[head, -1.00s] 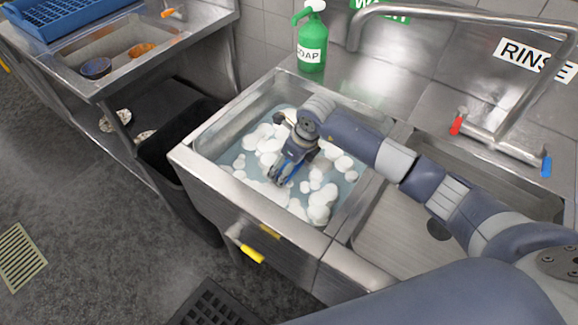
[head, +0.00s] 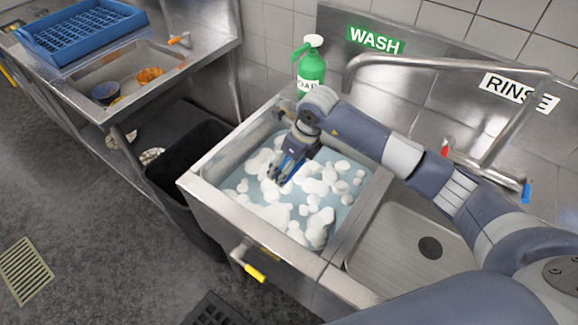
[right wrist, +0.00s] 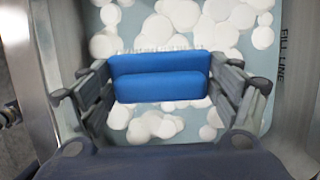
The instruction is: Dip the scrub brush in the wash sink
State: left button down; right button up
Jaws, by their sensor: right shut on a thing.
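The wash sink (head: 207,197) is a steel basin of bluish water with white suds, under a green WASH sign (head: 375,40). My right gripper (head: 280,172) is over this basin, towards its back left. In the right wrist view, my right gripper (right wrist: 163,88) is shut on the blue scrub brush (right wrist: 160,87), whose body spans between the fingers. Pale bristles show along its upper edge, with water and suds behind. I cannot tell whether the bristles touch the water. In the head view only a little blue of the brush shows. My left gripper is not in view.
The rinse basin (head: 385,255) is to the right, empty, with a drain. A tall faucet (head: 450,62) arches behind it. A green soap bottle (head: 311,72) stands on the back ledge. A yellow-handled drain valve (head: 254,273) sticks out in front. A dark bin (head: 180,165) stands left.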

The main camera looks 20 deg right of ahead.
jog(key=shift+r+p, duration=2.15)
jog(key=shift+r, duration=2.15)
